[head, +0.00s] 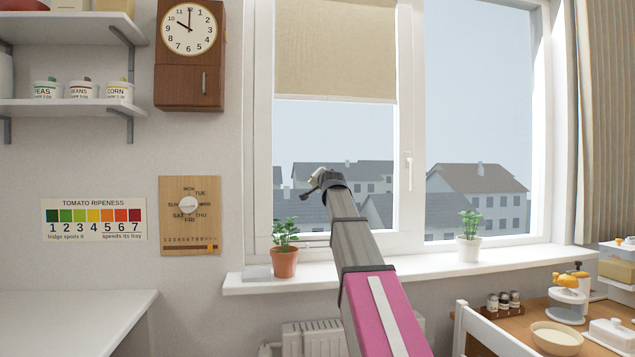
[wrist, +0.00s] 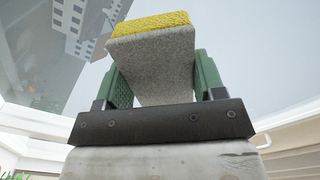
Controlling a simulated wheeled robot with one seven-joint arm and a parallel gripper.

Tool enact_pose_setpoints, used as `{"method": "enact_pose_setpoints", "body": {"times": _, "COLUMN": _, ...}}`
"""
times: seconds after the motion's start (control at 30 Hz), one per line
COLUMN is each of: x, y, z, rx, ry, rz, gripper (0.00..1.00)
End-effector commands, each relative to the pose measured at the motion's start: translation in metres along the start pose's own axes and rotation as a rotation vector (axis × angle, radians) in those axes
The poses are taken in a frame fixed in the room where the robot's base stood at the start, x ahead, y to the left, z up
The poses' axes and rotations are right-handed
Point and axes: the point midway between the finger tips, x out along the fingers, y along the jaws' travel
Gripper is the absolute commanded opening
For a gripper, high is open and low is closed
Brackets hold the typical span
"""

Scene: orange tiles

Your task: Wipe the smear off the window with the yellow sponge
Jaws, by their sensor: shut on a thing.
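The sponge (wrist: 152,62) has a grey body and a yellow layer (wrist: 150,24) on its far end. My gripper (wrist: 158,75) is shut on it, with a green finger on each side. In the head view my gripper (head: 319,180) is in front of the lower part of the left window pane (head: 330,130), and my arm hides most of what it holds. The yellow layer faces the glass in the wrist view; I cannot tell whether it touches. I cannot make out a smear on the glass in either view.
A beige blind (head: 335,50) covers the pane's upper part. On the sill (head: 400,268) stand a terracotta plant pot (head: 285,262), close left of my arm, and a white one (head: 468,248) to the right. The window handle (head: 408,172) is right of my gripper.

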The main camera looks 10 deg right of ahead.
Motion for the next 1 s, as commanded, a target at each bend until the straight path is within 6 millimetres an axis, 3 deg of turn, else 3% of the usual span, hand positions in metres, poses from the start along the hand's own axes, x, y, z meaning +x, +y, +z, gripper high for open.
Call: {"method": "enact_pose_setpoints", "body": {"times": 1.0, "x": -0.001, "y": 0.042, "z": -0.042, "rx": -0.001, "ry": 0.001, "rz": 0.0, "gripper": 0.44}}
